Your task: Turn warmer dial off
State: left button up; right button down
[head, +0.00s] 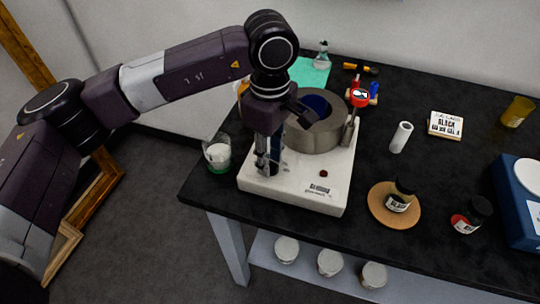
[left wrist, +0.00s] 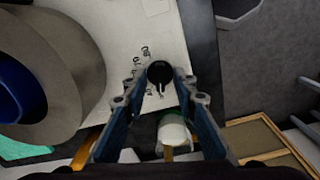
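The warmer has a white base (head: 300,185) and a grey round collar (head: 318,136) with a blue inside. It stands at the table's near left part. Its black dial (left wrist: 159,72) shows in the left wrist view, with a pale pointer mark towards the picture's bottom and small printed marks beside it. In the head view my left gripper (head: 268,160) is over the base's left part and hides the dial. In the left wrist view my left gripper (left wrist: 160,82) is open, fingers on either side of the dial with gaps visible. My right gripper is not in view.
A glass with green liquid (head: 217,153) stands close left of the base. A dark red round spot (head: 323,173) is on the base. A wooden disc (head: 381,213) bears a jar (head: 400,196). A white roll (head: 401,137) stands right of the warmer.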

pick_arm(q)
notch_tip(320, 180, up, 12)
dwell(0.5)
dwell(0.4)
